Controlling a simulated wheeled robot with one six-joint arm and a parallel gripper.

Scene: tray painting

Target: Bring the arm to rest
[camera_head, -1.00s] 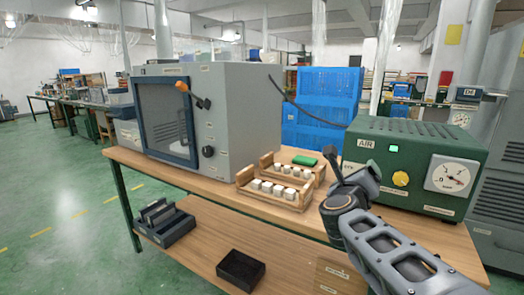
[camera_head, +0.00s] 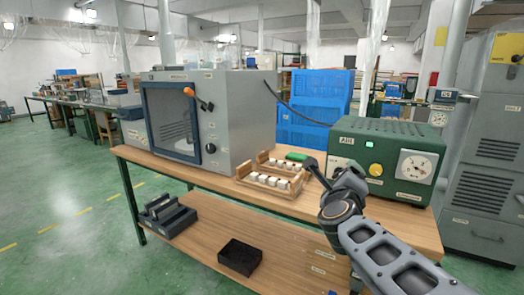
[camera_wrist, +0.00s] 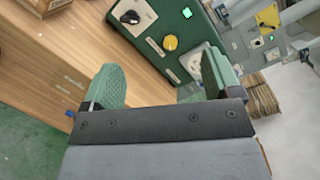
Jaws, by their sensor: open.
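My gripper (camera_wrist: 160,78) shows in the wrist view with its two green ribbed fingers spread wide and nothing between them. In the head view my gripper (camera_head: 314,170) is seen from behind, small and partly hidden by the wrist. It appears over the workbench (camera_head: 310,205), in front of the green AIR box (camera_head: 391,158) and to the right of the wooden trays. My arm reaches in from the lower right of the head view.
Two wooden trays (camera_head: 262,189) stand on the bench, the front one holding several white blocks. A grey cabinet (camera_head: 236,120) with a dark-framed window is left of them. A black bin (camera_head: 241,257) sits on the lower shelf. Green floor lies open at left.

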